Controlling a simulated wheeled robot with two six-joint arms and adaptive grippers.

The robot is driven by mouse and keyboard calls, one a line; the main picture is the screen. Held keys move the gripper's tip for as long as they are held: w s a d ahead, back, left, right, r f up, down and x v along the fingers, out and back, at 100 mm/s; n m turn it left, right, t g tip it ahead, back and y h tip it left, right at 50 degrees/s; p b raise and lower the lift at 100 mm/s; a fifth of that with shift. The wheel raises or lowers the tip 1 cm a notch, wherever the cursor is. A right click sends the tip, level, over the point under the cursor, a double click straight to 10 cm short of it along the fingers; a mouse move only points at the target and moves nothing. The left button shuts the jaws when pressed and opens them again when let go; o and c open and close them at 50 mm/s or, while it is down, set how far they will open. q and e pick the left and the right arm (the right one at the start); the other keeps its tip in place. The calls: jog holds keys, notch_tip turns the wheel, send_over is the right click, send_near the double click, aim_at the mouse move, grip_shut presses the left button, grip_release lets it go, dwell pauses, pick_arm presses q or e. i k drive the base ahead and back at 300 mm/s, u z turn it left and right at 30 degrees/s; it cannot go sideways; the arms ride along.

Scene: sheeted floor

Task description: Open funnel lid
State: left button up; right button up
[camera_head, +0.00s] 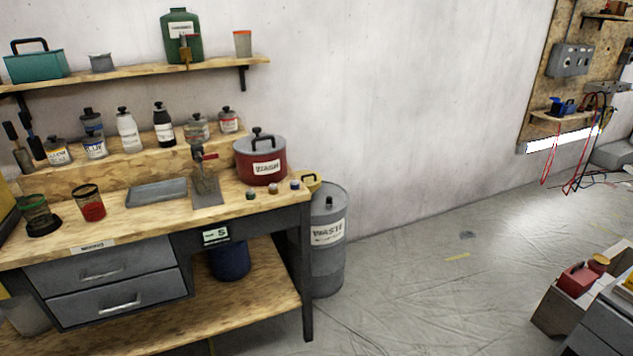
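A grey drum (327,258) with a white label stands on the floor at the right end of the workbench. A black knob (328,203) stands up on its top. Neither of my grippers is in view.
The workbench (130,222) carries a red pot (262,167) marked WASH, a grey tray (157,192), cups and several bottles. A shelf (130,75) hangs above. A grey cabinet (605,325) stands at far right.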

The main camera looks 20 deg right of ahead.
aim_at(311, 178)
jog(key=z, duration=0.65)
jog(key=i, duration=0.65)
jog(key=z, duration=1.3)
jog(key=i, duration=2.25)
jog(key=u, duration=1.25)
jog(key=i, duration=0.85)
jog(key=u, duration=0.85)
